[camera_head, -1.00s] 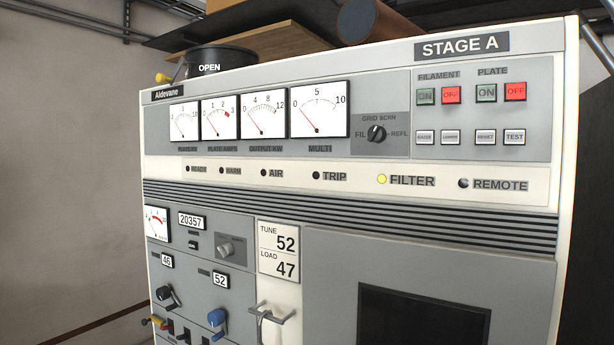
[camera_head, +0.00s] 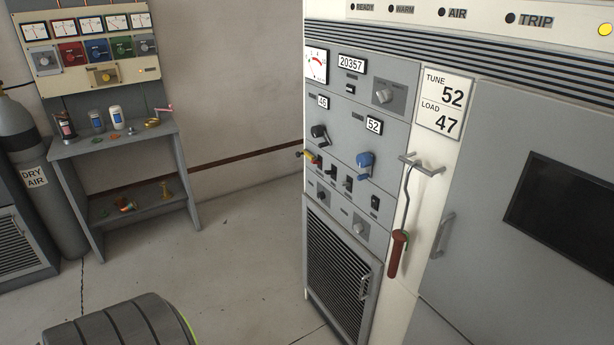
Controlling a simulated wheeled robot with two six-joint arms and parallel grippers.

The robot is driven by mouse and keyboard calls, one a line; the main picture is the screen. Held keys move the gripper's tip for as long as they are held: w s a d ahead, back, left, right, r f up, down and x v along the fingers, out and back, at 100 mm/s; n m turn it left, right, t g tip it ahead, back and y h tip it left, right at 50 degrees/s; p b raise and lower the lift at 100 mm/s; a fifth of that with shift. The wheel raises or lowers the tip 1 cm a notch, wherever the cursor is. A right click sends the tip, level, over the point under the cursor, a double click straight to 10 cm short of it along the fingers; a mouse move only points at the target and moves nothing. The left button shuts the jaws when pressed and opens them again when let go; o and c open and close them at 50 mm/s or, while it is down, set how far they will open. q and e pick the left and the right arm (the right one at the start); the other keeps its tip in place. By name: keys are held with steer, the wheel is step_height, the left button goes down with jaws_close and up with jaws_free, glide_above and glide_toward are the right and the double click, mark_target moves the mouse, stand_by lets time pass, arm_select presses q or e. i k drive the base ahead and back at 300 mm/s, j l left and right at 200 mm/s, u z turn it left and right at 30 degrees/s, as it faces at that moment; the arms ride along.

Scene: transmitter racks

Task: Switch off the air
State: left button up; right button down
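The grey and white transmitter cabinet (camera_head: 440,150) stands at the right in the head view. Its AIR lamp (camera_head: 441,12) on the top strip looks dark. The left control panel carries a black knob (camera_head: 319,132), a blue knob (camera_head: 365,160), a yellow-and-red lever (camera_head: 311,157) and several small black switches (camera_head: 348,183). A separate black switch (camera_head: 375,203) sits at the panel's lower right. The labels by these switches are too small to read, so I cannot tell which is for air. Neither gripper shows.
A red-handled rod (camera_head: 397,254) hangs from a hook on the cabinet front. A DRY AIR cylinder (camera_head: 45,200) stands at the far left beside a grey bench (camera_head: 120,140) with a meter panel (camera_head: 92,50) above it. The floor (camera_head: 225,270) between bench and cabinet is clear.

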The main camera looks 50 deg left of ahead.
mark_target(374, 202)
steer(key=u, duration=1.3)
